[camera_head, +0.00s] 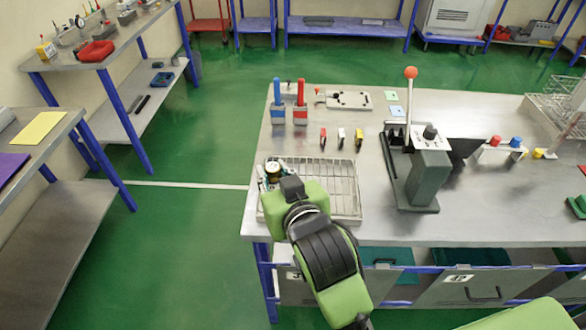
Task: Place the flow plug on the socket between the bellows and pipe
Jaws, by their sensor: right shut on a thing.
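My right gripper (278,182) is over the left part of a wire tray (345,190) on the steel workbench. It is shut on a small dark and pale thing (272,168), mostly hidden by the gripper and wrist. I cannot tell whether this is the flow plug, or whether it touches the tray. My left gripper is not in view.
A grey device with an orange-knobbed lever (428,175) stands right of the tray. Behind are red and blue upright handles (290,112) and a flat plate (345,100). A stand with coloured knobs (497,150) is farther right. Bare steel lies between them.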

